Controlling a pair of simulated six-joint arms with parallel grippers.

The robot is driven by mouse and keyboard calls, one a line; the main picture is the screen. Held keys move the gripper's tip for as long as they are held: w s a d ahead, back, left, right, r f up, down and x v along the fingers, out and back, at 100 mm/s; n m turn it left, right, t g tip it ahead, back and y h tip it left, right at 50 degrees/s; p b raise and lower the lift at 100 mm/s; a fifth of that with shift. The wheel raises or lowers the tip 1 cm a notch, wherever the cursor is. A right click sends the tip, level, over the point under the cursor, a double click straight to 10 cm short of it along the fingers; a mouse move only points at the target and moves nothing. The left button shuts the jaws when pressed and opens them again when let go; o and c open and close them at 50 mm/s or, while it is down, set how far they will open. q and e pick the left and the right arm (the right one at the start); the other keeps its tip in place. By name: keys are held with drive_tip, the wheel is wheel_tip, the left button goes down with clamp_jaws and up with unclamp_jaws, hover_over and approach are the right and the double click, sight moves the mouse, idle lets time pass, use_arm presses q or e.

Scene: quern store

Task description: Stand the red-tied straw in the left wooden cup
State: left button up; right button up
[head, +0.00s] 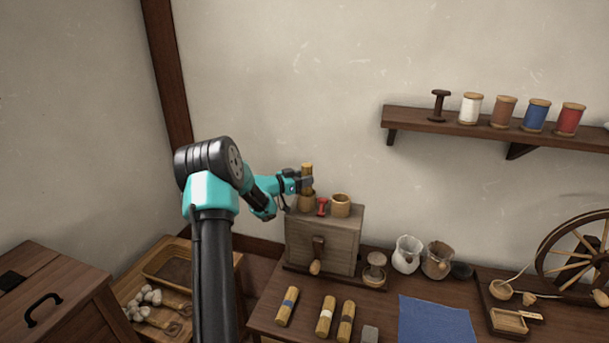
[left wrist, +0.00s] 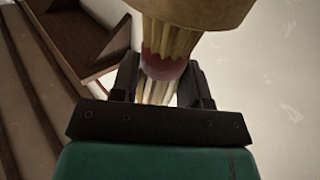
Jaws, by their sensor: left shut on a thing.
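The red-tied straw (head: 307,172) stands about upright at the left wooden cup (head: 306,203) on top of the wooden mill box. My left gripper (head: 305,184) is shut on the straw just above the cup. In the left wrist view the fingers (left wrist: 160,85) close around the bundle near its red tie (left wrist: 163,67). The cup (left wrist: 200,12) there hides that end of the straw, so how deep it sits is not clear. My right gripper is not in view.
The second wooden cup (head: 341,206) stands to the right, with a small red piece (head: 322,207) between the cups. Blue-tied (head: 287,306), white-tied (head: 326,316) and dark-tied (head: 346,322) straws lie on the table in front. A blue cloth (head: 436,320) lies to their right.

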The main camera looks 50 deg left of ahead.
use_arm(q)
drive_tip(key=shift+f, duration=0.5)
drive_tip(key=o, duration=1)
drive_tip(key=shift+s, duration=0.1)
drive_tip(key=v, duration=1.7)
drive_tip(key=shift+a, duration=0.1)
